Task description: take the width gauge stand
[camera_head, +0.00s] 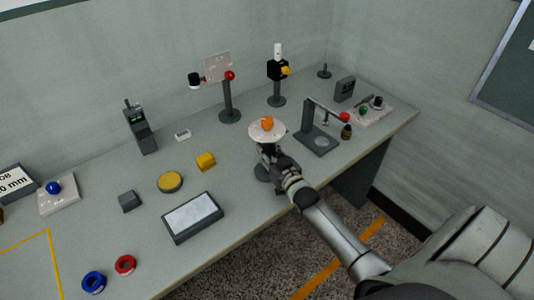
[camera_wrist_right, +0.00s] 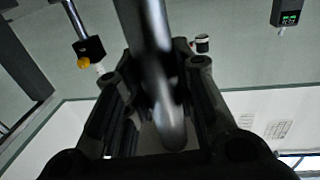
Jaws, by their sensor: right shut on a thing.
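A stand with a round pale top (camera_head: 258,134) and an orange knob (camera_head: 267,123) is near the front edge of the table; no label shows that it is the width gauge stand. My right gripper (camera_head: 267,150) is at its post, just below the top, and hides much of it. Its dark round base (camera_head: 261,172) shows beside the gripper; I cannot tell whether it touches the table. In the wrist view the grey post (camera_wrist_right: 148,45) runs between the two fingers, which are shut on it. My left gripper is not in view.
A grey press-like frame (camera_head: 317,140) with a red knob stands close on the right. A yellow block (camera_head: 205,161) and a tray with a pale top (camera_head: 192,217) lie to the left. Two taller stands, one with a red knob (camera_head: 230,75) and one with a yellow knob (camera_head: 286,71), are behind.

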